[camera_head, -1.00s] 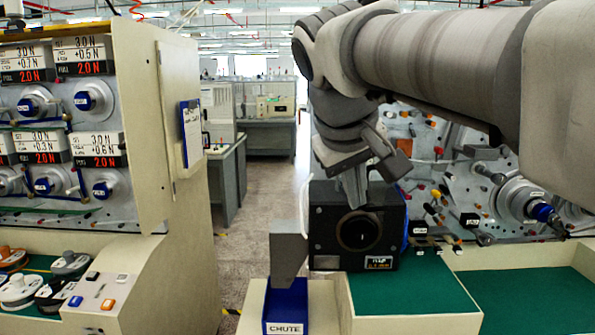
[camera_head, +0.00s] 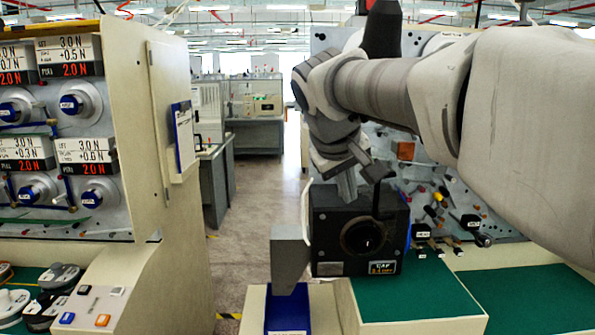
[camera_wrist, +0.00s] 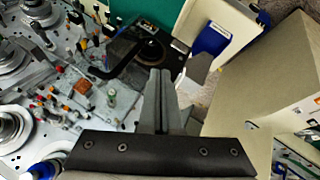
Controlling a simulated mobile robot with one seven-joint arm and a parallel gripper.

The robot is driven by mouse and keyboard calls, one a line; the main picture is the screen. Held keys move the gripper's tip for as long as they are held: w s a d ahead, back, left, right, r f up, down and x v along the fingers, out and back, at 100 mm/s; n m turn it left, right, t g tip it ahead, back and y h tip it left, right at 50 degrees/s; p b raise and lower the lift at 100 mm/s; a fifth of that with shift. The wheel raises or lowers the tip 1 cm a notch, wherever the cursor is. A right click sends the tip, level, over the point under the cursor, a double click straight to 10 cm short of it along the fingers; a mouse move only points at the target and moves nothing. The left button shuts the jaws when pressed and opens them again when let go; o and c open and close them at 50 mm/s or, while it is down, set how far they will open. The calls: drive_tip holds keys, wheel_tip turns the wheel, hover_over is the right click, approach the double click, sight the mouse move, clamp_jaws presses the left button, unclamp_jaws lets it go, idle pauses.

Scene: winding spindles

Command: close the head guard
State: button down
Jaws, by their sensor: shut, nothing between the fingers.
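The winding head is a black box (camera_head: 328,240) with a round dark opening in its front, standing at the left end of the green-topped bench. A black lever-like bar (camera_head: 376,174) rises above the box's top. In the wrist view a bent black bar (camera_wrist: 92,70) reaches from the box (camera_wrist: 128,58) over the instrument panel; it may belong to the head guard. I cannot clearly make out the guard panel itself. My gripper (camera_head: 347,194) is shut and empty, pointing down at the box's top edge, just left of the lever. Its fingers (camera_wrist: 158,90) lie together; contact is unclear.
A grey bracket (camera_head: 289,260) and blue chute bin (camera_head: 288,308) stand left of the box. A panel with several pegs and knobs (camera_head: 440,195) is behind. A cream cabinet (camera_head: 140,130) stands at the left, with an open aisle (camera_head: 255,215) between.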

drive_tip(key=shift+w+d+f+p, duration=0.25)
drive_tip(key=shift+w+d, duration=0.2)
drive_tip(key=shift+d, duration=0.25)
drive_tip(key=shift+w+d+f+p, duration=0.1)
drive_tip(key=shift+w+d+f, duration=0.15)
drive_tip(key=shift+w+d, duration=0.35)
drive_tip(key=shift+w+d+f+p, duration=0.25)
drive_tip(key=shift+w+d, duration=0.1)
drive_tip(key=shift+d, duration=0.45)
